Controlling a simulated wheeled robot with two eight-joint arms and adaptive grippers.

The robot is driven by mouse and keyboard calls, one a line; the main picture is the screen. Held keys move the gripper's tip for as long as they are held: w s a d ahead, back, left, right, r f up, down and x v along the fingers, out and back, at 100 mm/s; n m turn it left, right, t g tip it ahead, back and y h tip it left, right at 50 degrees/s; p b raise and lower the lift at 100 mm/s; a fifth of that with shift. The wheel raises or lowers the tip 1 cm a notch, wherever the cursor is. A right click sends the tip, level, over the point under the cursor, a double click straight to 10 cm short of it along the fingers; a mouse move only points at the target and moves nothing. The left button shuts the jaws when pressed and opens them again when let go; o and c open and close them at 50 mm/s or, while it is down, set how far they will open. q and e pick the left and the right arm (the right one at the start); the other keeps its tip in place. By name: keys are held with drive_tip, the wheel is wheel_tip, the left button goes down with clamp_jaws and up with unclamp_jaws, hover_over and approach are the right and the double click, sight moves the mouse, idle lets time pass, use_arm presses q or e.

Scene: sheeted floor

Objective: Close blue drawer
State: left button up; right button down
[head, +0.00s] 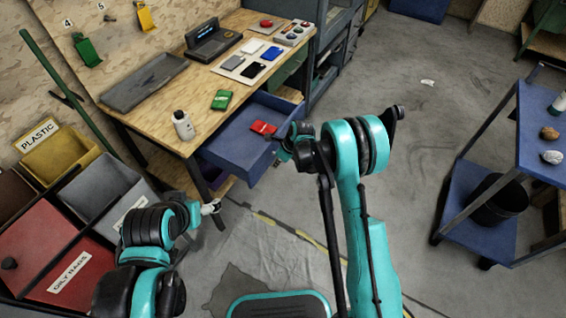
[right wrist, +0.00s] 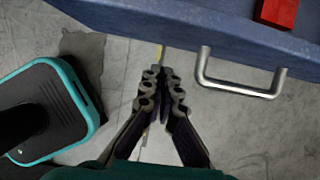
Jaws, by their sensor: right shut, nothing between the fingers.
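The blue drawer (head: 235,148) stands pulled out from under the wooden workbench, with a red item (head: 263,128) inside. In the right wrist view the drawer front (right wrist: 190,30) crosses the top, with its metal bar handle (right wrist: 240,88) facing me. My right gripper (right wrist: 165,75) is shut and empty, just left of the handle and apart from it. In the head view my right arm hides part of the drawer's right side and most of that gripper. My left gripper (head: 211,207) is low in front of the bench; its finger state is unclear.
The workbench (head: 165,100) holds a grey tray, a white bottle (head: 183,125), a green item (head: 221,99) and several small devices. Sorting bins (head: 70,240) stand at the left. A blue cart (head: 475,215) is at the right.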

sight(266, 165)
use_arm(q)
drive_tip(key=shift+f, duration=0.4)
use_arm(e)
drive_tip(key=shift+w+a+r, duration=0.1)
drive_tip(key=shift+w+a, duration=0.3)
drive_tip(key=shift+a, duration=0.25)
drive_tip(key=shift+w+a, duration=0.4)
drive_tip(key=shift+a, duration=0.2)
drive_tip(key=shift+w+a, duration=0.1)
